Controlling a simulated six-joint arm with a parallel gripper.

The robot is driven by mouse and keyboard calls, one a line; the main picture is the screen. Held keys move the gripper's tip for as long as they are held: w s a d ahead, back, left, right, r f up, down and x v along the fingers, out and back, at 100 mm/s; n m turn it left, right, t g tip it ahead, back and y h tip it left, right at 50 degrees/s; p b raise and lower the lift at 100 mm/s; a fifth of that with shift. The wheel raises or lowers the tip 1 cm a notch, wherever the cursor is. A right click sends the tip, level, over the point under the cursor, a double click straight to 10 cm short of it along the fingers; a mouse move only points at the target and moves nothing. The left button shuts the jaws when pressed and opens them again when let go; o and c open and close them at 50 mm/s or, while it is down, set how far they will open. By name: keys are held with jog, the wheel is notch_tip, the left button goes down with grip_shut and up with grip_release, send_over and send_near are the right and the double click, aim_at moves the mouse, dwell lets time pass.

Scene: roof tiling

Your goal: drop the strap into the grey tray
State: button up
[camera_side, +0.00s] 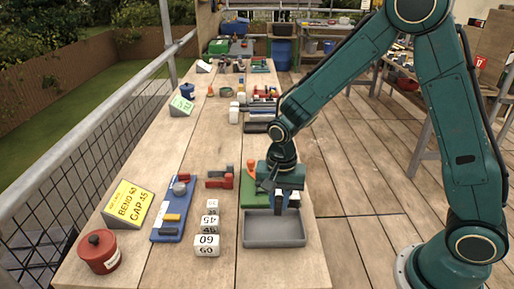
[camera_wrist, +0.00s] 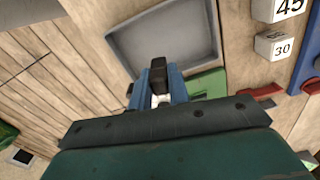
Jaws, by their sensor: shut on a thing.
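The grey tray (camera_side: 274,241) lies on the bench at its near right edge, and its inside looks empty in the side view. In the wrist view the tray (camera_wrist: 125,40) is ahead of the fingers. My gripper (camera_side: 281,203) points down over the tray's far end. Its blue fingers (camera_wrist: 158,90) are shut on a small dark piece, which looks like the strap (camera_wrist: 158,70). In the side view the strap is too small and dark to tell from the fingers.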

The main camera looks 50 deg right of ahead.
aim_at(278, 212)
jog(key=shift+f, duration=2.4)
jog(key=o, duration=0.9)
jog(key=shift+r, duration=0.15)
notch_tip(278, 212, up, 13)
jog(key=shift+f, duration=0.1)
jog(key=shift+r, duration=0.4)
